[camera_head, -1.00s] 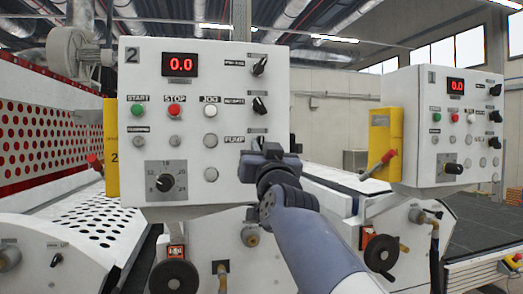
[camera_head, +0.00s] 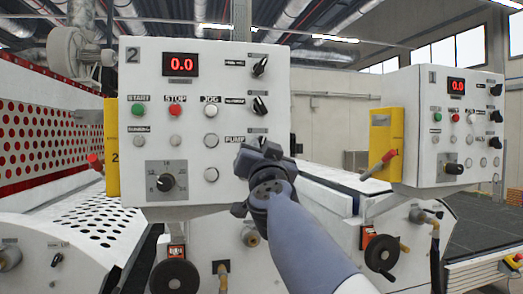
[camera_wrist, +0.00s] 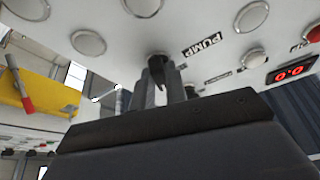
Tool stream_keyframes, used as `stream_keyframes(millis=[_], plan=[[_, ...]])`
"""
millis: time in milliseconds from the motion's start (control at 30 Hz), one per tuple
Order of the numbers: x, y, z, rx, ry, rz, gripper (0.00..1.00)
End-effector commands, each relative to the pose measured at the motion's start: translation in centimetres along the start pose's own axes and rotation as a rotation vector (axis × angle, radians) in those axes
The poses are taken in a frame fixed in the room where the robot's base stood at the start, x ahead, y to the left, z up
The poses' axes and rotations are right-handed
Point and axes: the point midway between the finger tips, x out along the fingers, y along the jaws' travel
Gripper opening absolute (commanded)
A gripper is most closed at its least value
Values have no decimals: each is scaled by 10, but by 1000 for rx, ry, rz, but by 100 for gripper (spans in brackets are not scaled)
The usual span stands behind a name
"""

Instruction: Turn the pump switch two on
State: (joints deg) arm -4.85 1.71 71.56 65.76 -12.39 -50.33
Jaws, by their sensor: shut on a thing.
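Panel two (camera_head: 205,80) is a white control box marked "2" with a red 0.0 display. Its pump switch, beside the PUMP label (camera_head: 235,141), is hidden behind my gripper (camera_head: 260,160) in the head view. In the wrist view the dark pump switch (camera_wrist: 156,59) shows at the tips of my gripper (camera_wrist: 167,82), next to the PUMP label. The fingers are shut on the switch, and its exact angle is hard to see.
Two black selector knobs (camera_head: 260,66) sit above on the same panel. A green start button (camera_head: 138,110), a red stop button (camera_head: 175,110) and a dial (camera_head: 166,182) are to the left. Panel one (camera_head: 423,140) stands at right, with a yellow box (camera_head: 386,132) beside it.

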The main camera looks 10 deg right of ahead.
Motion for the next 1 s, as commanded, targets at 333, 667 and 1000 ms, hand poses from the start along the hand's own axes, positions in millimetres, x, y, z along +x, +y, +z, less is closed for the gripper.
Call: stream_keyframes(millis=[333, 667, 1000], plan=[[0, -3, -3, 171, 3, 68, 0], [0, -2, -2, 210, 1, 86, 0], [0, -2, -1, 208, 0, 86, 32]])
